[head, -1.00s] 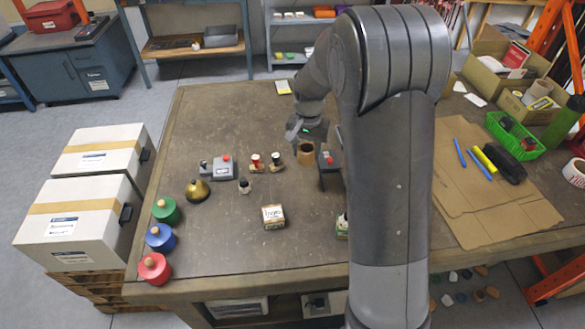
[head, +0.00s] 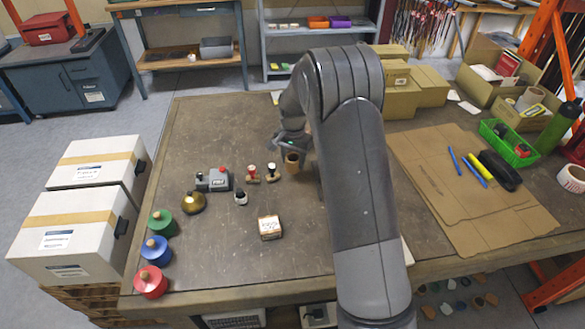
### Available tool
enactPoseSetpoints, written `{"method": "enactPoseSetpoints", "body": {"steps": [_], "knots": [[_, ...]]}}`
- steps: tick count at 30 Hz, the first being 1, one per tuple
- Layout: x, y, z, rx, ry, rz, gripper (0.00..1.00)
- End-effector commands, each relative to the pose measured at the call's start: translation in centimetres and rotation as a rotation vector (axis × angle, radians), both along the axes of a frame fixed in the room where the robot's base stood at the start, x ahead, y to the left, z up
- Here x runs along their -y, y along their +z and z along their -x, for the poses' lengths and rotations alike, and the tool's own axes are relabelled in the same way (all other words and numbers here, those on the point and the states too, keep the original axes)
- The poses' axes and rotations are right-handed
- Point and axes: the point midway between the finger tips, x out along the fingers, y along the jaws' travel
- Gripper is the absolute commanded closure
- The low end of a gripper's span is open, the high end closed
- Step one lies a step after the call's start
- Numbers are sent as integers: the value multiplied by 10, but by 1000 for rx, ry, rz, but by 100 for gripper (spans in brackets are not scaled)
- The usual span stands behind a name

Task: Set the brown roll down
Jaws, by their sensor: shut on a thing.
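The brown roll (head: 292,162) is a short upright cylinder with a hollow top, at the upper middle of the brown worktable (head: 200,265). My gripper (head: 290,147) reaches down to it from above and is shut on its upper part. The fingers are small and partly hidden by the wrist. The roll looks upright. I cannot tell whether its base touches the tabletop.
Close left of the roll stand two stamps (head: 262,174), a grey device with a red button (head: 213,180) and a small bottle (head: 240,197). A brass bell (head: 193,202) and a small box (head: 269,227) are nearer. My arm hides the table to the right.

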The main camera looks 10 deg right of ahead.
Motion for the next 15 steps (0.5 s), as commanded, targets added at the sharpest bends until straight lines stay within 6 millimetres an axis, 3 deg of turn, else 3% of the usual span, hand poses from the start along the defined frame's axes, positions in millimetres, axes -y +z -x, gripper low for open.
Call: {"method": "enactPoseSetpoints", "body": {"steps": [5, 11, 15], "knots": [[-3, -11, -1, -2, -1, 0, 76], [-3, -40, -1, -2, 0, 0, 76], [-3, -42, -1, 0, 0, 0, 76]]}}
